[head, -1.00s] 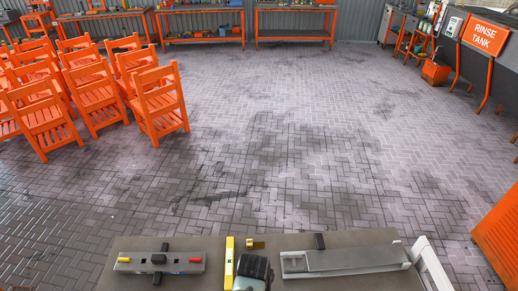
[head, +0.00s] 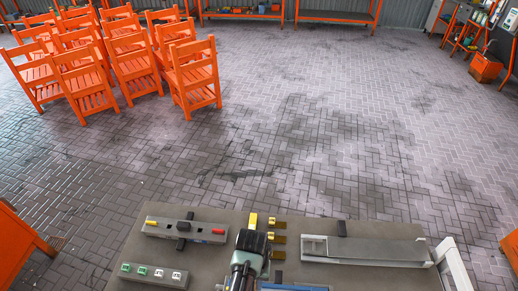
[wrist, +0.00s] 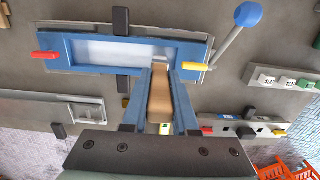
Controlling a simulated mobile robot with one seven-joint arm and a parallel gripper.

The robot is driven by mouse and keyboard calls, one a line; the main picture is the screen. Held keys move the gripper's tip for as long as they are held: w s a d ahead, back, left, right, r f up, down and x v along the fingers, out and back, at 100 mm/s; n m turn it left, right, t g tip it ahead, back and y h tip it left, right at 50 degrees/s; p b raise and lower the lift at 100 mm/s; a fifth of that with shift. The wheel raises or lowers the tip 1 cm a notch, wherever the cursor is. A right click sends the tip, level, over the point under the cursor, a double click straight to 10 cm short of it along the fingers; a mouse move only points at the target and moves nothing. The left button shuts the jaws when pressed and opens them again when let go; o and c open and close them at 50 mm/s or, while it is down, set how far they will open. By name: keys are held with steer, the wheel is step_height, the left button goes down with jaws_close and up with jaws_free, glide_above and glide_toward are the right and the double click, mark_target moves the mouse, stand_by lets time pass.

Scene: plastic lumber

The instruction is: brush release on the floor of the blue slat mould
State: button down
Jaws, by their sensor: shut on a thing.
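In the wrist view the blue slat mould (wrist: 75,54) lies on the grey bench, a long blue frame around a pale floor (wrist: 110,51). A red grip is at its left end and a yellow grip at its right. A lever with a blue ball knob (wrist: 248,14) rises at its right. My gripper (wrist: 160,76) is shut on the brush, whose tan wooden body (wrist: 160,98) shows between the two fingers. The brush's far end overlaps the mould's near wall; I cannot tell whether it touches the floor. In the head view my gripper's fingertips are hidden.
In the head view a grey fixture (head: 186,231) with yellow and red ends and a long grey tray (head: 365,250) flank my arm. Several small blocks (head: 153,275) sit front left. Brass pieces (head: 278,239) stand beside my arm. Orange chairs (head: 197,75) stand on the paved floor beyond.

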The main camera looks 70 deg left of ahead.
steer(key=shift+s+a+f, duration=0.1)
steer(key=shift+s+a, duration=0.1)
steer(key=shift+s, duration=0.3)
steer(key=shift+r, duration=0.6)
steer(key=shift+r, duration=3.55)
